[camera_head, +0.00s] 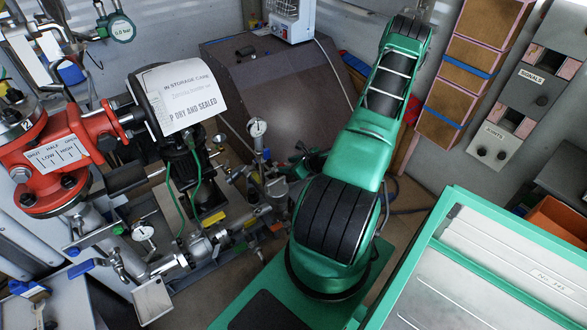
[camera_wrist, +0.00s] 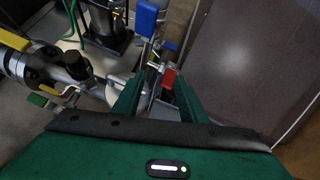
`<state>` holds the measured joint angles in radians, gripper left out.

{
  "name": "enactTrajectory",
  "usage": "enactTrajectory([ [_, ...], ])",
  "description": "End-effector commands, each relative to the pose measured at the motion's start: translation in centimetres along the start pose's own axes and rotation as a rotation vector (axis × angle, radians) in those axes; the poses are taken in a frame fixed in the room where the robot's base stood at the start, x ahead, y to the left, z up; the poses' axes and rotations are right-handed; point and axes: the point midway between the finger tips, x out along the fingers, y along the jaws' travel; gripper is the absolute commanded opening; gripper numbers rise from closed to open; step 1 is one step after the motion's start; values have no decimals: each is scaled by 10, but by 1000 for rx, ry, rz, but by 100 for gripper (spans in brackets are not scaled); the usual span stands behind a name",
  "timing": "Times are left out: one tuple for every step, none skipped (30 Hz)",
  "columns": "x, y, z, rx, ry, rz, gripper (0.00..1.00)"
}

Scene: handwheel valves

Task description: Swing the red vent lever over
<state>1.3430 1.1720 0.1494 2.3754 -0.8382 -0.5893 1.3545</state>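A small red lever handle (camera_wrist: 169,78) shows in the wrist view, taken to be the vent lever. It sits on thin metal pipework, between and beyond the tips of my gripper's fingers. My gripper (camera_wrist: 160,88) shows as two dark green fingers, set apart, with nothing held between them. Whether either finger touches the red handle cannot be told. In the head view I cannot make out the red lever or clearly identify my gripper, and my green arm covers part of that area.
A blue handle (camera_wrist: 147,18) stands just above the red one, and a yellow handle (camera_wrist: 20,41) lies left on thick pipework. A large brown panel (camera_wrist: 235,65) is at right.

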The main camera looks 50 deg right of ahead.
Motion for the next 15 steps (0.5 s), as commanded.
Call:
enactTrajectory([
  [2,-3,-9,71,-6,-26,38],
  [3,-5,-13,106,-10,-41,38],
  [4,-8,-17,147,-14,-59,38],
  [5,-10,-20,173,-17,-70,38],
  [6,-11,-22,195,-19,-80,38],
  [6,-13,-24,217,-21,-89,38],
  [6,-14,-26,230,-23,-95,38],
  [7,-15,-27,240,-24,-100,38],
  [8,-15,-27,249,-25,-104,38],
  [9,-16,-28,253,-26,-105,38],
  [10,-16,-28,254,-26,-105,38],
  [12,-16,-28,254,-26,-105,38],
  [14,-16,-28,252,-26,-104,38],
  [16,-16,-27,250,-26,-104,38],
  [20,-16,-27,250,-26,-104,38],
])
